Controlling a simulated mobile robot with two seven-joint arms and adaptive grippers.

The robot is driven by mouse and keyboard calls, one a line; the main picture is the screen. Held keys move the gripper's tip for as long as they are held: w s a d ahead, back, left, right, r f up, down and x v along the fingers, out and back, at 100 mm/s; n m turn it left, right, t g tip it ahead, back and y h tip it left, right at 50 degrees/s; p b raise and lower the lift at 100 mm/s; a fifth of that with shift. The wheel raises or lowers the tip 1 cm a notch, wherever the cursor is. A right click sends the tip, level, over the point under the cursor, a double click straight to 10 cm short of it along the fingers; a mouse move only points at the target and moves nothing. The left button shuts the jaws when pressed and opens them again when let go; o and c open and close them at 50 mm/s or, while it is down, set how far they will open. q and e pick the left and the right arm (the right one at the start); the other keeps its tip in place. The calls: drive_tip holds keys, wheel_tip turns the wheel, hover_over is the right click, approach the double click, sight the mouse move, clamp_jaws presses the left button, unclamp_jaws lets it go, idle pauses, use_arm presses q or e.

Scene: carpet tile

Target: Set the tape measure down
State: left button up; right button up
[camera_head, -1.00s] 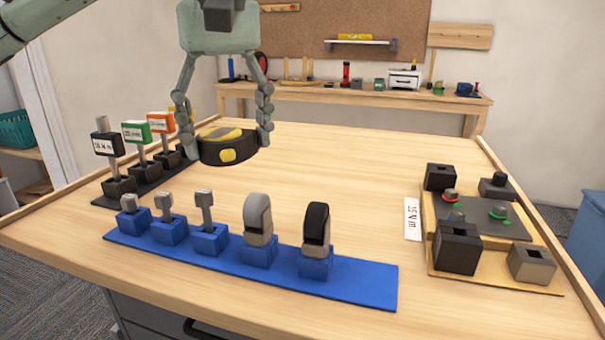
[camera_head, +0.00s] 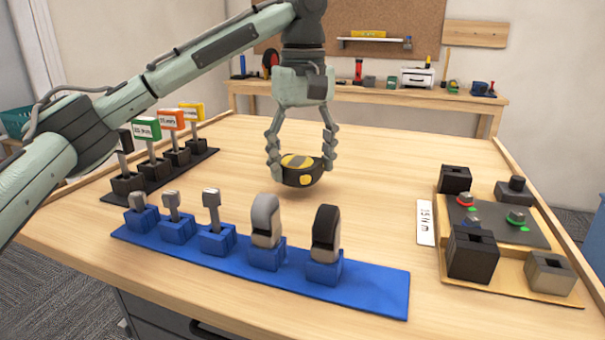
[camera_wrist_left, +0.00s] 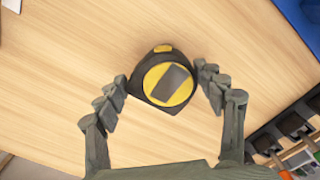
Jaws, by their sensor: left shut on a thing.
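The black and yellow tape measure (camera_head: 301,171) is between the fingers of my left gripper (camera_head: 301,160), over the middle of the wooden table (camera_head: 370,190). The gripper points down and is shut on it. A shadow lies on the wood close below it; I cannot tell whether its base touches the table. In the left wrist view the tape measure (camera_wrist_left: 167,80) shows its round yellow face with a dark patch, with a finger of the left gripper (camera_wrist_left: 165,88) on either side. My right gripper is not in view.
A blue strip (camera_head: 370,290) with several tools in blue holders lies at the front. A black rack with coloured tags (camera_head: 147,130) stands at the left. A board with dark blocks (camera_head: 470,255) and a white label (camera_head: 425,222) are at the right. Bare wood surrounds the tape measure.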

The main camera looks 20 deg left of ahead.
sight(302, 162)
use_arm(q)
drive_tip(key=shift+f, duration=1.15)
drive_tip(key=shift+f, duration=0.1)
drive_tip(key=o, duration=1.4)
drive_tip(key=shift+f, duration=0.1)
wheel_tip(302, 162, up, 12)
drive_tip(key=shift+r, duration=0.2)
